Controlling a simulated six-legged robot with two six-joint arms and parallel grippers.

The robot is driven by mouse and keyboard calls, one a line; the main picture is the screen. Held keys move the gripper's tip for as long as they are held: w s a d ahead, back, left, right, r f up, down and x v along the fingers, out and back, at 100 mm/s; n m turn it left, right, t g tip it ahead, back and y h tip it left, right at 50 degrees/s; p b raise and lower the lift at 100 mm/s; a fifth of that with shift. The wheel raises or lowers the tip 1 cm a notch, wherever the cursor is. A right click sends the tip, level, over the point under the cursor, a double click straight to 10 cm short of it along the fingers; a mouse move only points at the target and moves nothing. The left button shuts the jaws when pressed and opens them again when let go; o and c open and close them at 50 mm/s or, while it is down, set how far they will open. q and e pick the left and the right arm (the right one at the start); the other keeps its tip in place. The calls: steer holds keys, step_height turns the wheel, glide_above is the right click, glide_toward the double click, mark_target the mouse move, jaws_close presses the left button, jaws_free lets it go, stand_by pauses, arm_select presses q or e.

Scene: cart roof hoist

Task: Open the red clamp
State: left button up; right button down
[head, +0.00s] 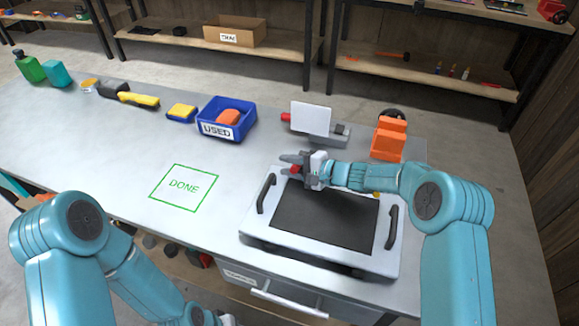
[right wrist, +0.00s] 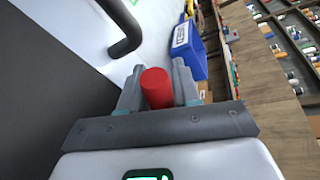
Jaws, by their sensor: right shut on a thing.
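My right gripper (head: 291,165) is over the back edge of the dark-centred panel (head: 258,226). It is shut on a red cylindrical piece (right wrist: 157,88), which shows between both fingers in the right wrist view. This looks like part of the red clamp; the rest is hidden by the gripper, so I cannot tell how the clamp stands. The panel has a pale frame and a black handle (head: 391,227) at its right, with another at its left. My left arm is at the lower left, and its fingers are outside the picture.
A grey device with a white plate (head: 310,118) and an orange block (head: 389,138) stand behind the panel. A blue bin (head: 244,108) labelled USED holds an orange thing. The green DONE square (head: 184,187) is empty. Several tools lie at the back left.

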steer(key=m, duration=0.1)
steer(key=r, duration=0.1)
steer(key=w+r+m+g+p, duration=0.1)
steer(key=shift+d+r+m+y, duration=0.15)
steer(key=shift+d+m+y, duration=0.1)
steer(key=shift+m+y, duration=0.05)
steer(key=shift+w+d+r+m+g, duration=0.25)
steer(key=shift+w+r+m+g, duration=0.35)
steer(key=shift+m, duration=0.3)
steer(key=c, duration=1.2)
jaws_free()
steer(key=shift+o, duration=0.2)
steer(key=b+v, duration=0.1)
steer(key=v, duration=1.5)
steer(key=shift+d+b, duration=0.25)
steer(key=shift+b, duration=0.1)
steer(key=shift+s+f, duration=0.1)
